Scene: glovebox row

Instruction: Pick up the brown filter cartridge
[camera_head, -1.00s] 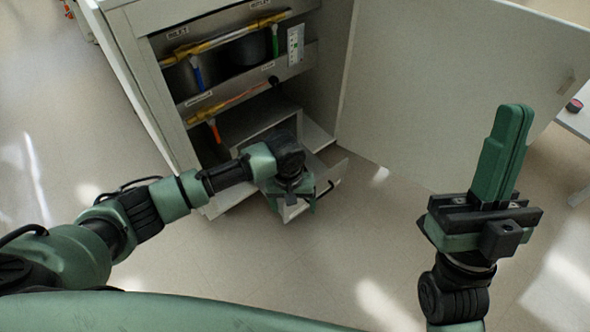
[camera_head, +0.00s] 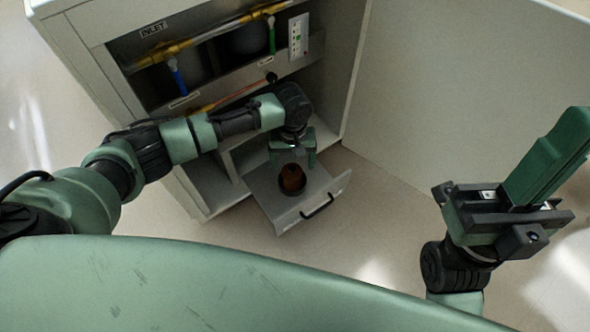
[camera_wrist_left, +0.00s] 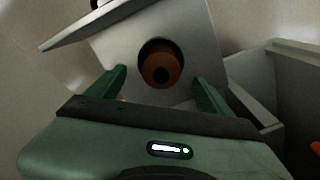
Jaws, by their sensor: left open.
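The brown filter cartridge (camera_head: 292,177) stands in a dark round holder in a pulled-out drawer (camera_head: 262,187) low in the cabinet. It also shows in the left wrist view (camera_wrist_left: 160,66), seen from its round end with a dark hole. My left gripper (camera_head: 292,160) is open and empty. In the head view its fingers are at the cabinet side of the cartridge. In the left wrist view the cartridge appears between the fingertips but beyond them, apart from both. My right gripper (camera_head: 550,160) is raised at the right, its green fingers together with nothing visible between them.
The drawer's front has a dark handle (camera_head: 317,206). Above it are yellow pipes (camera_head: 200,40) with a blue valve handle (camera_head: 178,80) and a green one (camera_head: 271,35). A large open door panel (camera_head: 450,90) stands at the right. The floor before the drawer is clear.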

